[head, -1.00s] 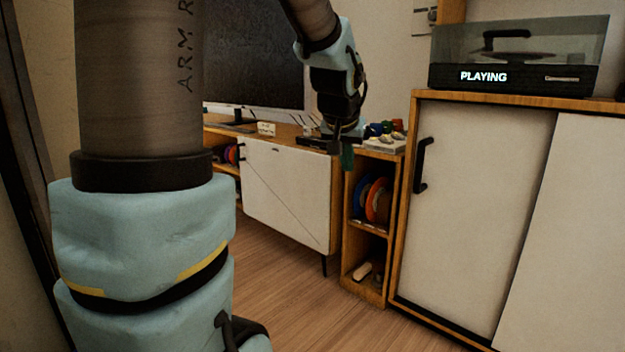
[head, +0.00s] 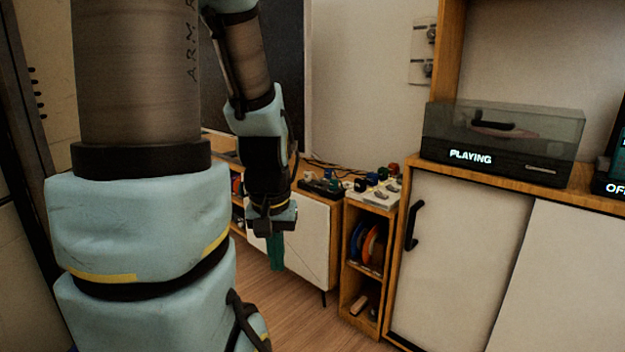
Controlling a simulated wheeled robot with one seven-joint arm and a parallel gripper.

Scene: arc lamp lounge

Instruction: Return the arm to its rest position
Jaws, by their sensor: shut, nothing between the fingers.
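My arm comes down from the top of the head view, left of centre. My gripper (head: 275,268) hangs at its end, pointing down, with dark green fingers close together, shut and empty. It shows in front of the low white cabinet (head: 308,240), with free air around it; its exact distance from the cabinet front is hard to tell. The upper part of my arm hides part of the dark screen behind it.
A record player (head: 503,145) reading "PLAYING" stands on the right cabinet (head: 465,235). A narrow open shelf (head: 351,285) holds discs, with a pale board of small coloured items (head: 375,188) on top. Wooden floor (head: 290,318) is clear below the gripper.

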